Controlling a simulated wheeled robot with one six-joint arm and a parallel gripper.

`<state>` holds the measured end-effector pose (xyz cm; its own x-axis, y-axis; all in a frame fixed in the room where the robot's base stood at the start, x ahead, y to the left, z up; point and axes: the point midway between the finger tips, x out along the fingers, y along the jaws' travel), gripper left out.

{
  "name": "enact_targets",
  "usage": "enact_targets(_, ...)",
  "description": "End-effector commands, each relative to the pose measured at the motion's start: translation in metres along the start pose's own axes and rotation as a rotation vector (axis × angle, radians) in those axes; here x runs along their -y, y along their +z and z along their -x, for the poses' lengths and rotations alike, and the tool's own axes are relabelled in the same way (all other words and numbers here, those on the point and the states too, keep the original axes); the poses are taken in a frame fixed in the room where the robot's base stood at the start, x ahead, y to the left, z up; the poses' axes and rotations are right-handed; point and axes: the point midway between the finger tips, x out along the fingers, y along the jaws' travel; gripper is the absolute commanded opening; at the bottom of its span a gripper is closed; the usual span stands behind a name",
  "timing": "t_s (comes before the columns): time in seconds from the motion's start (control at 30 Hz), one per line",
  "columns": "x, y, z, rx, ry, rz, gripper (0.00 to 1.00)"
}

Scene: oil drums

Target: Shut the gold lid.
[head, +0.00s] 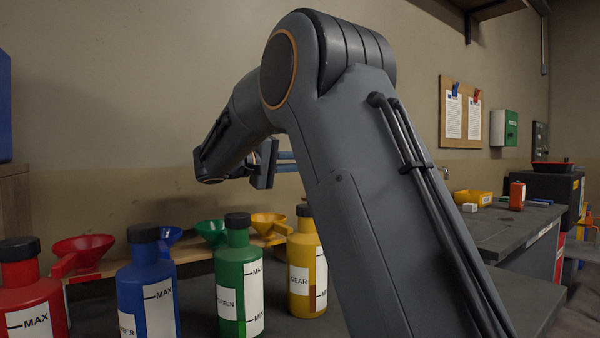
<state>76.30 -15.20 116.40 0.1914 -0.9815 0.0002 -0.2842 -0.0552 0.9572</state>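I cannot make out a gold lid in the head view. The nearest in colour are a yellow funnel (269,224) on a wooden rack and a yellow bottle (303,275) with a black cap and a GEAR label. My gripper (284,161) is partly in view above the yellow funnel, beyond my raised arm. My arm hides its tips, so its opening and anything between its fingers cannot be seen. It appears to be in the air, apart from the bottles.
Red (32,290), blue (147,286) and green (239,276) bottles stand along the dark bench. Red (84,246), blue (168,238) and green (212,232) funnels sit behind them. At right, a grey bench (500,228) holds a yellow bin (473,197) and an orange can (517,195).

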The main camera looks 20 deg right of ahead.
Motion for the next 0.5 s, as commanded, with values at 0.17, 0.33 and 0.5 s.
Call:
enact_targets(0.17, 0.0008, 0.0019, 0.0003, 0.0, -0.001, -0.03, 0.0)
enact_targets(0.33, 0.0, 0.0023, 0.0004, 0.0, -0.001, -0.037, 0.0)
enact_targets(0.5, -0.0001, 0.0022, 0.0004, 0.0, -0.001, -0.036, 0.0)
